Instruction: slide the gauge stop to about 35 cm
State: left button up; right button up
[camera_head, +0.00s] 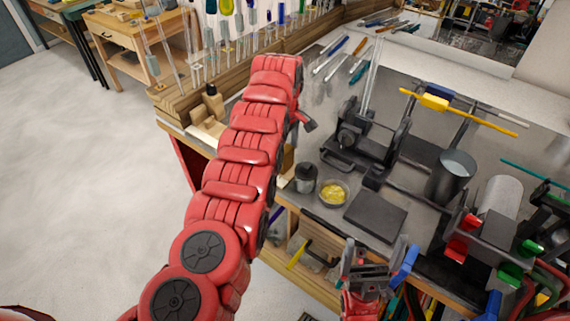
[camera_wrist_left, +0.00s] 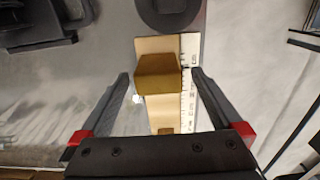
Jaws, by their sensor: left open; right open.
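The gauge (camera_wrist_left: 189,50) is a pale strip with a marked scale along its right edge in the left wrist view. The gauge stop (camera_wrist_left: 166,72), a brown block, sits on it. My left gripper (camera_wrist_left: 160,78) is open, with one finger on each side of the stop and visible gaps between. My right gripper (camera_head: 365,270) is open and empty at the bench's front edge.
A dark jar (camera_head: 306,178), a dish of yellow material (camera_head: 333,193) and a black pad (camera_head: 376,216) stand right of my left arm. A black fixture (camera_head: 360,138) and a grey cup (camera_head: 452,176) are behind. A wooden block (camera_head: 207,132) lies left of the arm.

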aim_at(285, 158)
pick_arm(q)
notch_tip(285, 158, down, 4)
jog(key=shift+w+r, duration=0.1)
jog(key=shift+w, duration=0.05)
jog(key=shift+c, duration=1.1)
grip_shut()
